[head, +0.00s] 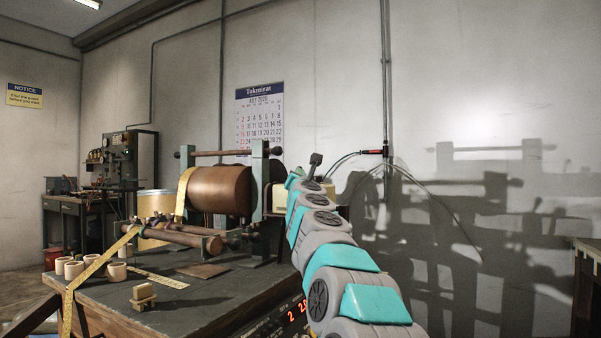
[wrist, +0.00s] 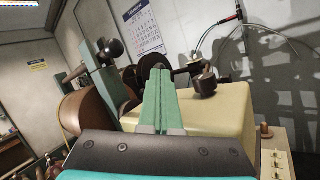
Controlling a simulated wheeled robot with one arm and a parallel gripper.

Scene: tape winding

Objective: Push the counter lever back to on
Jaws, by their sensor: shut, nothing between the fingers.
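A dark lever with a blocky knob (wrist: 207,82) stands on top of a cream-coloured housing (wrist: 225,125) in the wrist view. The lever also shows in the head view (head: 315,160), leaning slightly right above the end of my arm. My gripper (wrist: 160,72) is shut, with its green fingers together and nothing between them. The fingers reach over the housing, just left of the lever knob in the wrist view. I cannot tell whether they touch it. In the head view my arm hides much of the housing (head: 280,198).
A large brown roll (head: 218,190) sits in the winder frame left of my gripper. Wooden rollers (head: 180,237) and several pale cores (head: 92,262) are on the bench (head: 185,300). Cables (head: 345,155) hang on the wall behind. White switches (wrist: 277,160) are at the lower right in the wrist view.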

